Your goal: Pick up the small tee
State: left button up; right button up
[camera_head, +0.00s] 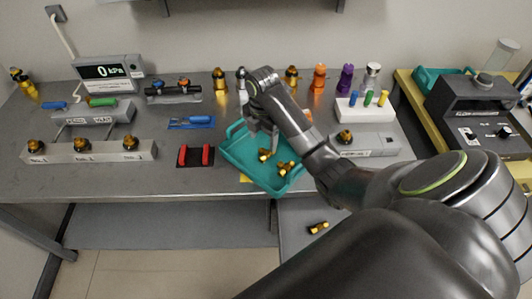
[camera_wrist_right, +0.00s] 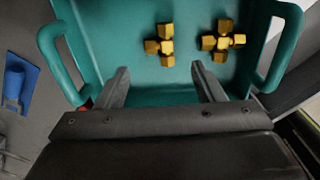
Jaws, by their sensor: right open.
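The teal tray (camera_head: 240,160) on the bench holds two brass fittings. The left fitting (camera_wrist_right: 160,45) is T-shaped and looks slightly smaller, so it may be the small tee. The right fitting (camera_wrist_right: 222,41) looks broader, with arms pointing several ways. In the head view they are the left fitting (camera_head: 264,155) and the right fitting (camera_head: 286,168). My right gripper (camera_head: 268,138) is over the tray, fingers apart and empty. In the right wrist view its fingertips (camera_wrist_right: 160,72) are on either side of the left fitting's line, short of it. My left gripper is not in view.
The tray (camera_wrist_right: 188,97) has raised handles at both sides. A black mat with red blocks (camera_head: 195,156) lies left of it. A brass fitting (camera_head: 318,228) lies on the lower surface in front. Several coloured fittings and a white rack (camera_head: 364,110) stand behind.

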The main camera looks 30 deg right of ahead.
aim_at(265, 151)
jog(key=shift+d+f+b, duration=0.1)
jog(key=shift+f+b, duration=0.5)
jog(key=shift+f, duration=0.3)
jog(key=shift+d+f, duration=0.15)
jog(key=shift+f, duration=0.85)
jog(key=shift+d+f, duration=0.15)
jog(key=shift+f, duration=0.85)
jog(key=shift+w, duration=0.1)
jog(key=c, duration=1.2)
